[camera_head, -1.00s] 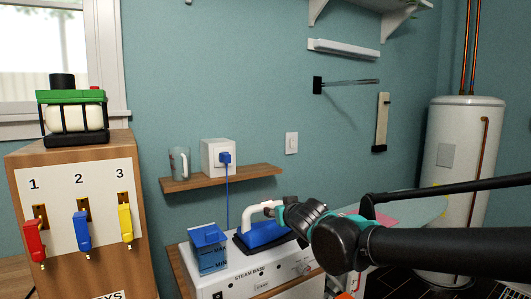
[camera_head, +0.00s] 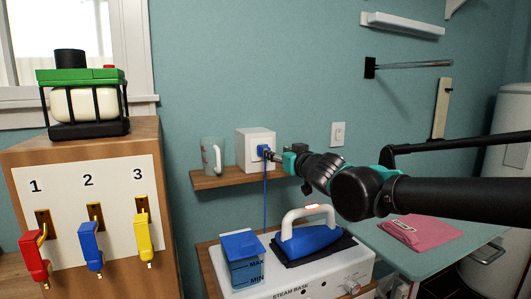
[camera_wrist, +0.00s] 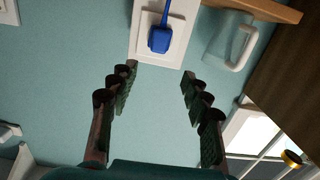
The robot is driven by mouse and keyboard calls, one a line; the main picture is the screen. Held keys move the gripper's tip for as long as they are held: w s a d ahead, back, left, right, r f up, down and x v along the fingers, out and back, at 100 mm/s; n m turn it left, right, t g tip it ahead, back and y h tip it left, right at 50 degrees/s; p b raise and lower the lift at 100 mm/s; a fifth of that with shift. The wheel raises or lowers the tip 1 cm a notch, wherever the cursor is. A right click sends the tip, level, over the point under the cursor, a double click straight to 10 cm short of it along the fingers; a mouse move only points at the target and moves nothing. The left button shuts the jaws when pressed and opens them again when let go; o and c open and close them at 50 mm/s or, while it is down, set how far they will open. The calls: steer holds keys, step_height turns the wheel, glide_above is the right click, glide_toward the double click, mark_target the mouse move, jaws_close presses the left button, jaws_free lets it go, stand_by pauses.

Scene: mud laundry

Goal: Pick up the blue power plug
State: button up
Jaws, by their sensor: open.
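The blue power plug (camera_head: 263,149) sits in the white socket box (camera_head: 252,138) above the small wooden shelf, and its blue cord hangs down past the shelf. In the wrist view the plug (camera_wrist: 160,39) shows against the white socket plate (camera_wrist: 176,18), just beyond my fingertips and roughly centred between them. My gripper (camera_wrist: 160,70) is open and empty, its two dark fingers spread either side of the plug's line. In the head view my gripper (camera_head: 272,155) reaches in from the right, close to the plug. Contact cannot be told there.
A clear mug (camera_head: 212,156) stands on the wooden shelf (camera_head: 205,182), left of the socket. Below are a blue steam iron (camera_head: 314,241) and a blue water tank (camera_head: 242,262) on the steam base. A light switch (camera_head: 338,133) is right of the socket.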

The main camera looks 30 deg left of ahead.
mark_target(267, 147)
steer(key=shift+f+x, duration=0.15)
steer(key=shift+x, duration=2.5)
steer(key=shift+f+x, duration=0.1)
steer(key=shift+x, duration=2.5)
steer(key=shift+w+d, duration=0.15)
steer(key=shift+c, duration=0.3)
jaws_close()
